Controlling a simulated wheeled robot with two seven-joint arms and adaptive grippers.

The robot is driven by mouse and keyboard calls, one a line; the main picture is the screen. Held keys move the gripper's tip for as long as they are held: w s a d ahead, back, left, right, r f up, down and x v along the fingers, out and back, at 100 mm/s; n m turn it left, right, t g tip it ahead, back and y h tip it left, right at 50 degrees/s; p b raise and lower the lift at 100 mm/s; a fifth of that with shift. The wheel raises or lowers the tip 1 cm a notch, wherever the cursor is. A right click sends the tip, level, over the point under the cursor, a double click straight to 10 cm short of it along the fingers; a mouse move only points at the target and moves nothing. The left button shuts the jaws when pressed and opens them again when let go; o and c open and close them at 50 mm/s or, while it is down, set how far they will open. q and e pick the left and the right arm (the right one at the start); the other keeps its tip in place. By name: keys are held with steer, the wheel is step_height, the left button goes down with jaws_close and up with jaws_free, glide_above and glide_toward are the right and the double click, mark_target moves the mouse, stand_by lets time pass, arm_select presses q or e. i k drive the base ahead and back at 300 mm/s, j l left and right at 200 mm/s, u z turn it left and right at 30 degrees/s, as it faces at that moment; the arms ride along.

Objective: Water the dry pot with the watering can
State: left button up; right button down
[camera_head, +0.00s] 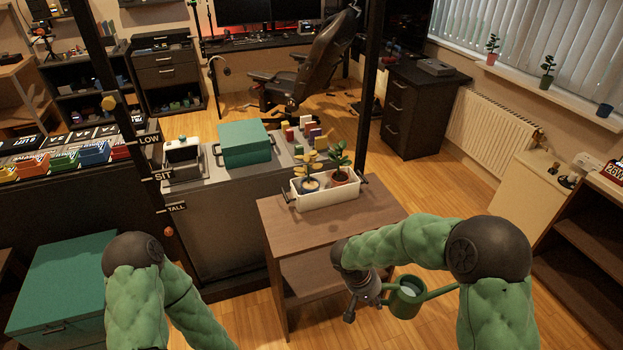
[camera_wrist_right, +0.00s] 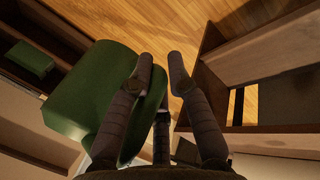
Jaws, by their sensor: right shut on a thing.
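A green watering can (camera_head: 405,299) hangs in the air at the lower right in the head view, its opening up and its spout toward the right. My right gripper (camera_head: 379,297) is shut on it at its left side. In the right wrist view the can (camera_wrist_right: 88,95) fills the left, beside the fingers (camera_wrist_right: 161,68). A pot with a yellowish, dry-looking plant (camera_head: 313,161) stands at the left in a white tray (camera_head: 327,198) on a brown table. A reddish pot (camera_head: 338,177) with a green plant stands to its right. The can is apart from both. My left gripper is out of view.
The brown table (camera_head: 283,230) has bare top in front of the tray. A grey cabinet with a teal box (camera_head: 245,144) stands to its left. A dark post (camera_head: 371,80) rises behind the table. Wooden shelves (camera_head: 578,235) stand at the right.

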mark_target(309, 185)
steer(key=j+u, duration=0.1)
steer(key=u, duration=0.3)
steer(key=j+u, duration=0.1)
steer(key=u, duration=0.25)
steer(key=i+j+u, duration=0.1)
steer(key=u, duration=0.3)
steer(key=i+j, duration=0.8)
steer(key=j, duration=0.25)
